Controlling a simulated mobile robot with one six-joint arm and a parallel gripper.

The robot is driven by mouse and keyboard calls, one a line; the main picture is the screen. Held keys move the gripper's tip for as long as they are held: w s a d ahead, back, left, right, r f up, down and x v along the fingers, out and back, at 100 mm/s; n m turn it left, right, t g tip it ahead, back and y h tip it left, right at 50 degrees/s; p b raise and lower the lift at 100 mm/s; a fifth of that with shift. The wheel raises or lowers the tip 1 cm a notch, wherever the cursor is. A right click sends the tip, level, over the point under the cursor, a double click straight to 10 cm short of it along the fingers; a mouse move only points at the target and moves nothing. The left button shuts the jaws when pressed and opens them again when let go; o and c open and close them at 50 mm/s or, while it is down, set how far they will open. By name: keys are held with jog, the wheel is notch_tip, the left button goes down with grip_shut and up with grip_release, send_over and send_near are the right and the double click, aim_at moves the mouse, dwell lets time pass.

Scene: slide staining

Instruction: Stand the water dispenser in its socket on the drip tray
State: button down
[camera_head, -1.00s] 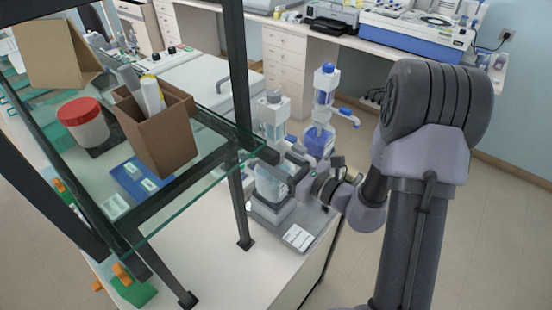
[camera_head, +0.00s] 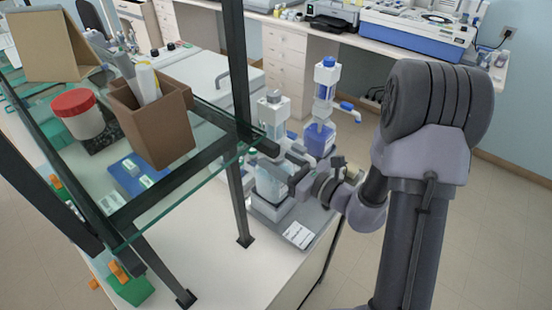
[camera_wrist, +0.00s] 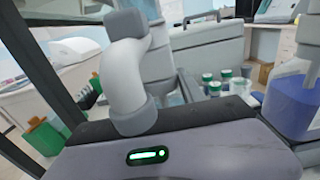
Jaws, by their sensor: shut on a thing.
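The water dispenser (camera_head: 268,183) has a clear body and a grey-white pump head; it appears upright above a pale socket (camera_head: 270,208) on the grey drip tray (camera_head: 322,222). I cannot tell whether its base is seated. My gripper (camera_head: 286,174) is shut on the dispenser from the right; the fingers hide part of its body. A curved grey-white spout (camera_wrist: 131,75) shows close in the wrist view, in front of my gripper's housing. The fingertips are not clear in that view.
A blue dispenser (camera_head: 319,140) stands just behind on the tray side; it shows at right in the wrist view (camera_wrist: 295,105). A glass shelf (camera_head: 190,165) on dark posts stands close on the left, bearing a brown box (camera_head: 155,130). The bench front (camera_head: 215,275) is clear.

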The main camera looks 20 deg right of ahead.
jog(key=c, duration=0.6)
grip_release()
jog(key=p+v, duration=0.1)
jog(key=v, duration=1.6)
jog(key=shift+s+d+r, duration=0.1)
jog(key=shift+s, duration=0.05)
